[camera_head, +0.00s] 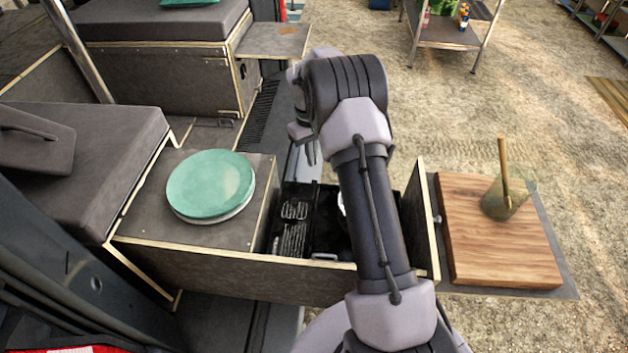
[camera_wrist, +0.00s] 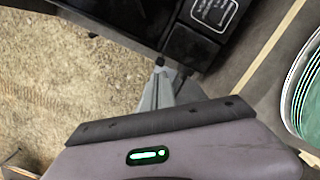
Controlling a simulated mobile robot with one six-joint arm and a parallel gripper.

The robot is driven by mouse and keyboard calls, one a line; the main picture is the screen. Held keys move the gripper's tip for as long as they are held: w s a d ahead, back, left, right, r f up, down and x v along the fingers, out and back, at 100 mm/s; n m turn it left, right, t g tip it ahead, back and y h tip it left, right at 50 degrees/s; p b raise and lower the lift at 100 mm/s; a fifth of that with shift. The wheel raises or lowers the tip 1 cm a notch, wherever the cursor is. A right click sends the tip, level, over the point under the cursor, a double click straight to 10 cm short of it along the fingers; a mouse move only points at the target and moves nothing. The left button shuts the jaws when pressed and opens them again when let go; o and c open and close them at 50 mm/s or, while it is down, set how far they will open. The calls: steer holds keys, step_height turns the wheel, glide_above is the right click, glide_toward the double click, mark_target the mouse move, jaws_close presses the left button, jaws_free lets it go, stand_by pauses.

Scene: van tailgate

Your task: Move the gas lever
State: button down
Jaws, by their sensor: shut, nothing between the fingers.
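My gripper (camera_head: 311,156) is over the far edge of the pull-out drawer in the head view, pointing down, its fingers together and empty. In the wrist view my gripper (camera_wrist: 165,70) shows its narrow grey fingers with dark tips close to the edge of a black stove unit (camera_wrist: 185,48); I cannot tell whether they touch it. The stove (camera_head: 294,232) sits in the drawer, with a grate at its left and my arm covering much of its right side. I cannot make out the gas lever clearly in either view.
Teal and white plates (camera_head: 210,185) lie on the counter left of the drawer. A wooden cutting board (camera_head: 490,235) with a glass (camera_head: 509,195) holding a wooden utensil is at the right. The drawer's wooden front wall (camera_head: 225,268) stands nearby.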

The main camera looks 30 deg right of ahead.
mark_target(314, 181)
steer(key=shift+f, duration=0.15)
steer(key=f+b, duration=0.6)
steer(key=shift+s+f, duration=0.35)
steer(key=shift+s, duration=0.05)
step_height(314, 181, down, 2)
steer(key=shift+f+b, duration=0.1)
steer(key=shift+b, duration=0.55)
steer(key=shift+w+r+p, duration=0.15)
steer(key=shift+r+p, duration=0.15)
steer(key=w+p, duration=0.2)
steer(key=shift+w+a+r, duration=0.15)
steer(key=shift+w+r, duration=0.2)
steer(key=shift+r, duration=0.05)
